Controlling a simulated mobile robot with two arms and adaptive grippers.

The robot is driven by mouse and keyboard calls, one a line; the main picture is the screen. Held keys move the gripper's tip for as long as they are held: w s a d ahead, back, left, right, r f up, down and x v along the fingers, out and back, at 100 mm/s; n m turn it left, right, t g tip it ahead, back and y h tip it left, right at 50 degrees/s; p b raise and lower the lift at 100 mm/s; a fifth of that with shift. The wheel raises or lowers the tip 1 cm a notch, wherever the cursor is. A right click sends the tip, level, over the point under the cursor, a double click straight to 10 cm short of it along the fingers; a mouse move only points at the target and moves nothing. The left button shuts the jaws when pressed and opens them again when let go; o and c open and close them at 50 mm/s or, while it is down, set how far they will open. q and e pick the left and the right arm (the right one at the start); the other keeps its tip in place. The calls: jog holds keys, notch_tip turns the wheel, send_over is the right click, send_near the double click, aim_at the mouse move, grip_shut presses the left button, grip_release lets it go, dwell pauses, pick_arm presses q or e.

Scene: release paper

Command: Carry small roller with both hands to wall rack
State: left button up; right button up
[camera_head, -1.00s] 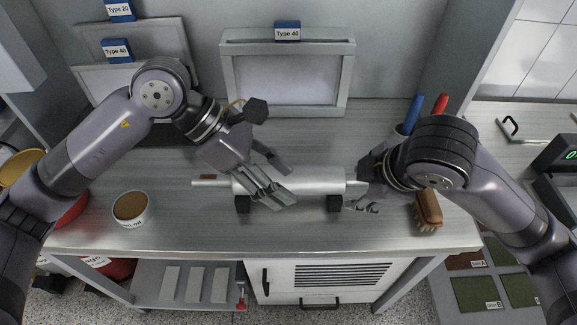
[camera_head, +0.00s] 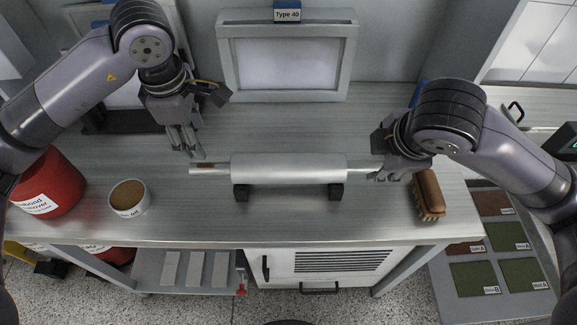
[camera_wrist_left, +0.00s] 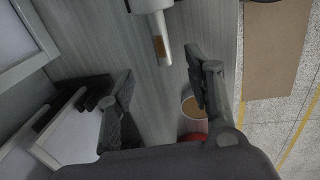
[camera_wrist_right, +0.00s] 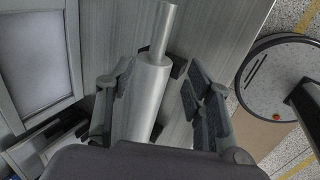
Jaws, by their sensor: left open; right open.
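The small roller (camera_head: 288,168) is a silver cylinder with thin end shafts, lying level across two black supports (camera_head: 336,192) on the bench. My left gripper (camera_head: 192,152) is open and empty, just above and behind the left shaft. In the left wrist view the shaft, with a brown band (camera_wrist_left: 160,47), points in ahead of the open fingers (camera_wrist_left: 163,85). My right gripper (camera_head: 378,172) is open at the right end, its fingers around or just above the shaft. In the right wrist view the roller (camera_wrist_right: 145,100) runs between the spread fingers (camera_wrist_right: 158,95). I cannot make out a wall rack.
A brush (camera_head: 428,195) lies close beside my right gripper. A small tub (camera_head: 128,198) and a red container (camera_head: 55,186) stand at the left. A framed panel labelled Type 40 (camera_head: 287,58) stands behind.

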aim_at(210, 165)
pick_arm(q)
jog(key=f, duration=0.5)
jog(key=w+f, duration=0.1)
jog(key=f, duration=0.3)
jog(key=w+f, duration=0.1)
jog(key=f, duration=0.4)
jog(key=shift+w+f, duration=0.2)
jog(key=shift+f, duration=0.1)
pick_arm(e)
jog(key=x, duration=1.4)
jog(key=shift+w+f, duration=0.15)
jog(key=shift+f, duration=0.2)
pick_arm(q)
jog(key=shift+c, duration=0.4)
pick_arm(e)
jog(key=shift+c, duration=0.4)
pick_arm(q)
grip_shut()
pick_arm(e)
grip_shut()
pick_arm(q)
jog(key=shift+r, duration=0.1)
pick_arm(e)
jog(key=shift+r, duration=0.15)
